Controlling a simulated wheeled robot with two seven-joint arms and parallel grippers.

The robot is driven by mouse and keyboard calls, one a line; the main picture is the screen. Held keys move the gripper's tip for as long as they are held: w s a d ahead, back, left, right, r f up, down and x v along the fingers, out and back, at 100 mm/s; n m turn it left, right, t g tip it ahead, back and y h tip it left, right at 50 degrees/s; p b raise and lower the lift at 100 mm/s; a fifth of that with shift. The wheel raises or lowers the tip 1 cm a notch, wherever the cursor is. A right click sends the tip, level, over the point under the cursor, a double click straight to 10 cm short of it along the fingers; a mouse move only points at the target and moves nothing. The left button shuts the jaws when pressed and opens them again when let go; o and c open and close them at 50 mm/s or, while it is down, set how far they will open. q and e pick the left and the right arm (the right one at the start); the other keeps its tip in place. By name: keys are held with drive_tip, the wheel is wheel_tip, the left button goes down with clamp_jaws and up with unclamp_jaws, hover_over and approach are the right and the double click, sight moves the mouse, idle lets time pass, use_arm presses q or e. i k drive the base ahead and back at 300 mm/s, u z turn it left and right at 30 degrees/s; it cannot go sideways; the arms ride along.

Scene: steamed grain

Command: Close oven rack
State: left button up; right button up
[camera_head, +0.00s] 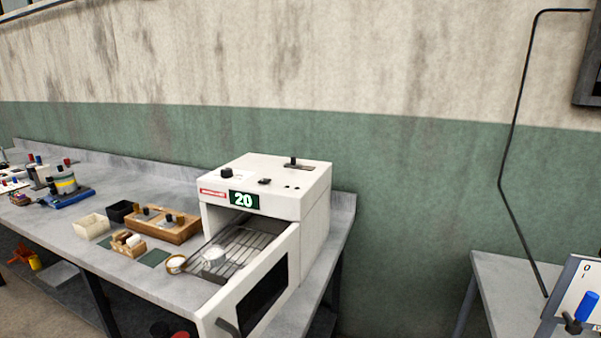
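The white oven (305,205) stands at the right end of the grey bench, with a green "20" display on its front. The wire rack (245,243) extends out of the oven opening, to the left of the door. A small pale dish (213,258) sits on the front part of the rack. The rack's inner end is hidden inside the oven. Neither of my grippers is in view.
A round brass-rimmed item (176,264) lies just left of the rack. A wooden holder (165,228), a cream tray (91,226) and a black box (121,211) stand farther left. Another table (500,275) is at the right, with open floor between.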

sight(207, 275)
drive_tip(key=z, duration=0.85)
drive_tip(key=k, duration=0.35)
drive_tip(key=u, duration=0.1)
